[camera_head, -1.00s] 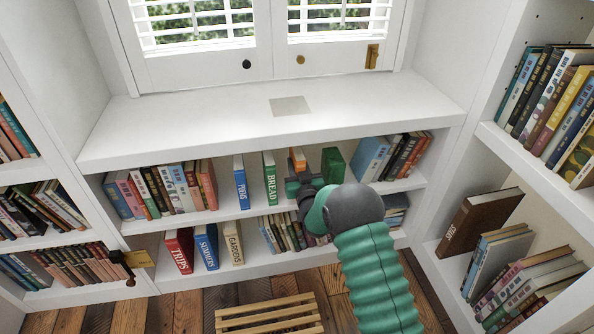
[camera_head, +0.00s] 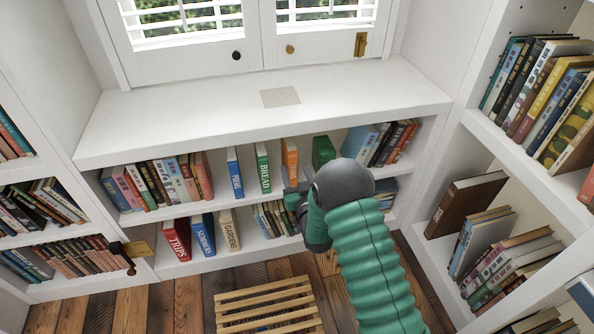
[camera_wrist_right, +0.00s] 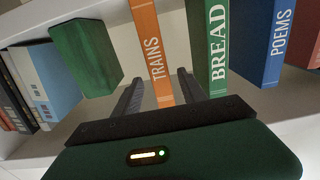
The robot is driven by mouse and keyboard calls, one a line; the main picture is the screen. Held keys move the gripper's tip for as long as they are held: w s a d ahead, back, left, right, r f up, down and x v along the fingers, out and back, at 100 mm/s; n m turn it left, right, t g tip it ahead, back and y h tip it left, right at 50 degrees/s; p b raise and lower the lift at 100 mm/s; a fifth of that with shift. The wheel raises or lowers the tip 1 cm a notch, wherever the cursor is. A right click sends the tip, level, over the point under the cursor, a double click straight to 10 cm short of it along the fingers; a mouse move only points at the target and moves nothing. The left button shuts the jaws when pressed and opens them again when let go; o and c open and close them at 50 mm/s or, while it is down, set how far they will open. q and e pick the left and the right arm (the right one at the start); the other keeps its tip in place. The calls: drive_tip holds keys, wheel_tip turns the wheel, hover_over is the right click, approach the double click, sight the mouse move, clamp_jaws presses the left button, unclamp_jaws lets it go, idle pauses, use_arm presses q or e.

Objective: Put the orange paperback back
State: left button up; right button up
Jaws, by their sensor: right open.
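The orange paperback, marked TRAINS (camera_head: 290,158), stands upright on the upper shelf beneath the window ledge. It stands between the green BREAD book (camera_head: 262,167) and a dark green block (camera_head: 323,151), with gaps on both sides. My right gripper (camera_head: 294,193) is in front of and below the orange book, partly hidden by its own wrist. In the right wrist view, the right gripper (camera_wrist_right: 159,76) is open, with the orange spine (camera_wrist_right: 156,50) showing between its two fingers. I cannot tell whether the fingertips reach past the spine. My left gripper is out of view.
A blue POEMS book (camera_head: 235,173) stands left of BREAD. On the lower shelf stand TRIPS (camera_head: 177,239), SUMMERS (camera_head: 203,236) and GARDENS (camera_head: 228,231). The window ledge (camera_head: 200,110) overhangs the shelf. A slatted wooden stool (camera_head: 268,303) is on the floor.

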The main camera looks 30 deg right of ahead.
drive_tip(key=v, duration=0.2)
drive_tip(key=shift+s+a, duration=0.1)
drive_tip(key=shift+s, duration=0.3)
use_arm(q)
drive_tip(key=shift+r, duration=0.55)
use_arm(e)
drive_tip(key=s+a+n+g+y, duration=0.1)
drive_tip(key=s+a+g, duration=0.3)
drive_tip(key=s, duration=0.5)
drive_tip(key=s+a+n+g+y, duration=0.1)
drive_tip(key=s+a+g, duration=0.3)
drive_tip(key=s, duration=0.5)
drive_tip(key=s+a+g+y, duration=0.2)
drive_tip(key=s+a+g, duration=0.3)
drive_tip(key=s, duration=0.4)
drive_tip(key=shift+s+f+n+g, duration=0.35)
drive_tip(key=shift+n+g, duration=0.05)
drive_tip(key=shift+g, duration=0.5)
use_arm(q)
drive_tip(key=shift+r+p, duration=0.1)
drive_tip(key=shift+p, duration=0.25)
use_arm(e)
drive_tip(key=shift+r, duration=0.1)
